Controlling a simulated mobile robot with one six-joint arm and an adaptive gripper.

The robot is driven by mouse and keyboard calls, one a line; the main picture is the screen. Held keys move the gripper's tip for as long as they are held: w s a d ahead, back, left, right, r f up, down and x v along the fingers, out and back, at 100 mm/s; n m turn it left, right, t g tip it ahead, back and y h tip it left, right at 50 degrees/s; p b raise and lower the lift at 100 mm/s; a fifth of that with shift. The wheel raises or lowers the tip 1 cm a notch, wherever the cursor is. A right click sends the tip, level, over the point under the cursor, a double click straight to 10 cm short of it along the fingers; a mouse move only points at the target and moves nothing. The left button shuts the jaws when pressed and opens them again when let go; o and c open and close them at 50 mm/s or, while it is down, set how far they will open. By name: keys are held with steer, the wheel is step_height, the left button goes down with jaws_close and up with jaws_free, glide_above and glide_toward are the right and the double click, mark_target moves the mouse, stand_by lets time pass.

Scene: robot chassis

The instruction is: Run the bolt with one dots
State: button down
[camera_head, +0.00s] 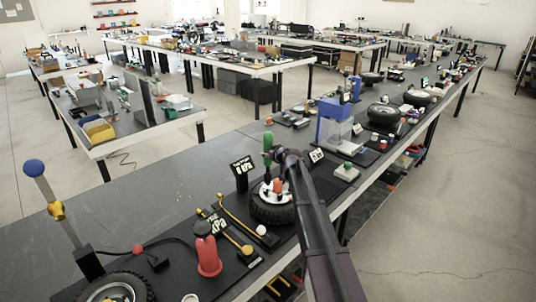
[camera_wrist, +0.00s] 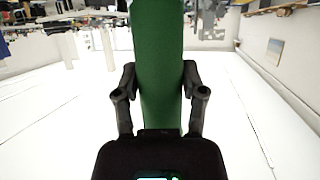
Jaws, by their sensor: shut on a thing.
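My gripper (camera_head: 277,155) is over the near bench, at the wheel. In the wrist view its two fingers (camera_wrist: 160,95) are shut on a green handle (camera_wrist: 158,50), one on each side. The green handle (camera_head: 267,143) stands upright in the head view, above a black tyre with a pale hub (camera_head: 262,209). An orange-red part (camera_head: 277,186) sits at the hub. The handle's lower end, the bolts and any dots on them are hidden or too small to tell.
A sign (camera_head: 242,168) stands behind the wheel. A blue-and-white machine (camera_head: 334,122) stands to the right. The bench's back left is bare.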

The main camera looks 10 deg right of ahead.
mark_target(270, 142)
steer(key=shift+r, duration=0.1)
step_height(270, 142, up, 5)
steer(key=p, duration=0.5)
steer(key=shift+r+p, duration=0.15)
steer(key=shift+p, duration=0.2)
stand_by(0.4)
